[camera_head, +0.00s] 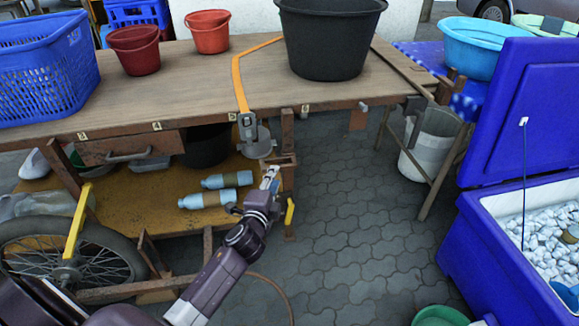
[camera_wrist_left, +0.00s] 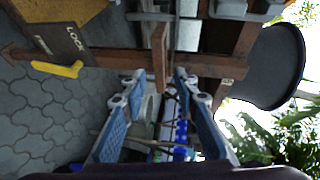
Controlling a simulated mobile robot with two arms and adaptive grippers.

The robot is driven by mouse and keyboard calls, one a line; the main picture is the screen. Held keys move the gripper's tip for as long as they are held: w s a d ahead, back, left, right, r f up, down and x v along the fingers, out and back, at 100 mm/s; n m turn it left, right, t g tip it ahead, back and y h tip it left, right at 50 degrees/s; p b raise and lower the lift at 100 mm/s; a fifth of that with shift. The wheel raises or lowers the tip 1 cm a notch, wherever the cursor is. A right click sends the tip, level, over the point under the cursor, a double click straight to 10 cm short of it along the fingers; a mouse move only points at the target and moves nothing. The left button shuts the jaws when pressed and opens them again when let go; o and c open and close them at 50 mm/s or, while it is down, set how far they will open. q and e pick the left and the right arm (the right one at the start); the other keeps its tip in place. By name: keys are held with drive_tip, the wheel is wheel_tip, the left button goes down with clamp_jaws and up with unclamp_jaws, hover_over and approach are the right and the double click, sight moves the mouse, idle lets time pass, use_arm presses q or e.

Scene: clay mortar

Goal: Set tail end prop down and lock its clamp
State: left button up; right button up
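A wooden post (camera_head: 288,185), apparently the tail end prop, stands upright at the right end of the cart. A yellow clamp lever (camera_head: 290,212) is low on it; in the left wrist view the lever (camera_wrist_left: 57,69) lies beside a dark plate marked LOCK (camera_wrist_left: 62,42). My left gripper (camera_head: 270,176) is at the post, above the lever. In the left wrist view its blue-padded fingers (camera_wrist_left: 160,82) are apart, with a short wooden crosspiece (camera_wrist_left: 159,57) reaching toward the gap between their tips. I cannot tell whether they touch it. My right gripper is out of view.
The cart top (camera_head: 190,75) carries a black tub (camera_head: 330,40), red buckets (camera_head: 136,50) and a blue basket (camera_head: 45,70). Bottles (camera_head: 226,180) lie on its lower shelf. A blue cooler (camera_head: 500,245) stands at right. Paving (camera_head: 345,220) between is clear.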

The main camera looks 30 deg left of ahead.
use_arm(q)
drive_tip(key=shift+b+x, duration=0.8)
drive_tip(key=shift+x, duration=2.8)
drive_tip(key=shift+s+f, duration=0.1)
clamp_jaws()
